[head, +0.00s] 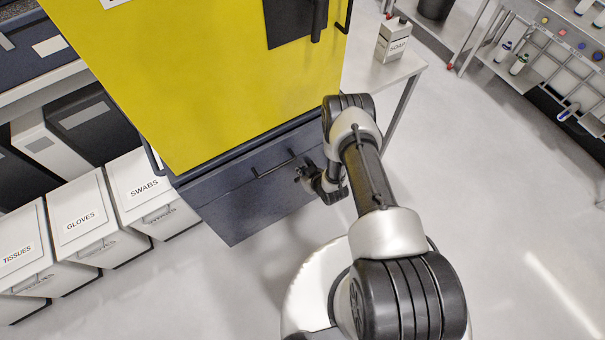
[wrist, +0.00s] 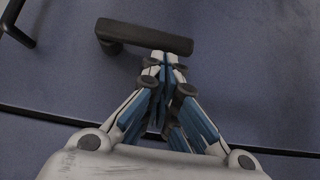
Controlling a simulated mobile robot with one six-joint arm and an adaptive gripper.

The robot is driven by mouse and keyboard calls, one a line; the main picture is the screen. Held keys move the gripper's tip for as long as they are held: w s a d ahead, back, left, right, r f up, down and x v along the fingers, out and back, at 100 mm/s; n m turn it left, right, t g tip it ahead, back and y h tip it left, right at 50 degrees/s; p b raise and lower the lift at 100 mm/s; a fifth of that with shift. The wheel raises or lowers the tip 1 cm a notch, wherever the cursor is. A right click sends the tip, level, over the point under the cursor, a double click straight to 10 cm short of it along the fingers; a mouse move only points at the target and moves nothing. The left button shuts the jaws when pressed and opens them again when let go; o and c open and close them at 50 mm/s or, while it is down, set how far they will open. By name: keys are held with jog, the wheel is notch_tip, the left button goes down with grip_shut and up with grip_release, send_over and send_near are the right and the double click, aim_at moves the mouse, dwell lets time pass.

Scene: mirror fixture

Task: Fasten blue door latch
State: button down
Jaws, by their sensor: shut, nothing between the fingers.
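The blue door (head: 245,190) is a dark blue-grey panel below the yellow panel, and its face fills the wrist view (wrist: 265,95). A dark lever (wrist: 145,37), which looks like the latch, lies nearly level across the door in the wrist view, with a rounded pivot at its left end. My gripper (wrist: 165,62) is shut and empty, its fingertips at the lever's lower edge toward the right end; I cannot tell whether they touch it. In the head view my gripper (head: 303,174) is at the door's right side, and it and my arm hide the latch there.
A bar handle (head: 272,165) sits on the blue door, left of my gripper. The large yellow panel (head: 215,75) stands above. White bins (head: 85,222) line the left. A side table (head: 392,68) with a soap bottle (head: 391,42) is behind. Floor to the right is clear.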

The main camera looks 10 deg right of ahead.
dwell(0.3)
jog(key=shift+s+a+f+h, duration=0.1)
jog(key=shift+a+f+h, duration=0.1)
jog(key=shift+h, duration=0.1)
